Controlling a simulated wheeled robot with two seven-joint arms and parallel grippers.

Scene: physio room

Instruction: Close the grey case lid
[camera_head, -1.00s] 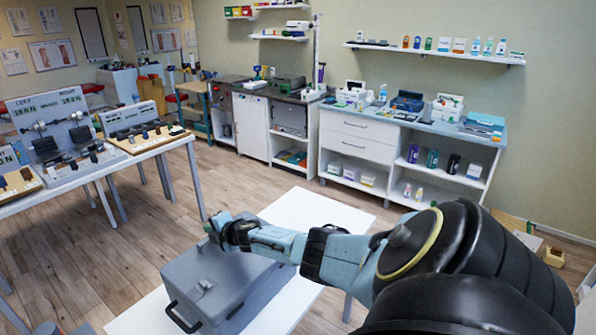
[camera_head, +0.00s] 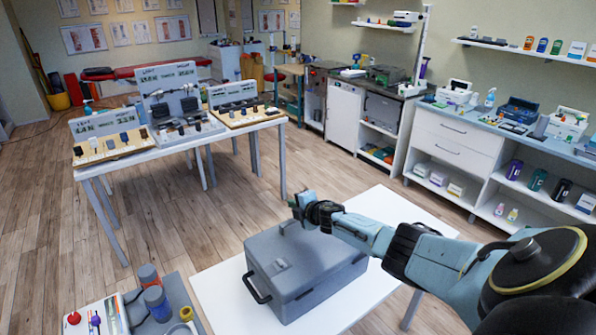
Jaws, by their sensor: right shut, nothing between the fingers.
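The grey case (camera_head: 300,270) stands on a white table (camera_head: 225,300) in the lower middle of the head view. Its lid (camera_head: 290,246) lies down flat on the body, with no gap that I can make out. A dark handle (camera_head: 255,288) is on its left side. My right gripper (camera_head: 297,205) is at the far edge of the case, just above or beside the lid. It is shut and empty; I cannot tell if it touches the lid. My left gripper is not in view.
A table with grip-testing boards (camera_head: 168,138) stands at the back left. Shelves and a white drawer cabinet (camera_head: 450,150) line the right wall. Wooden floor is free between the tables.

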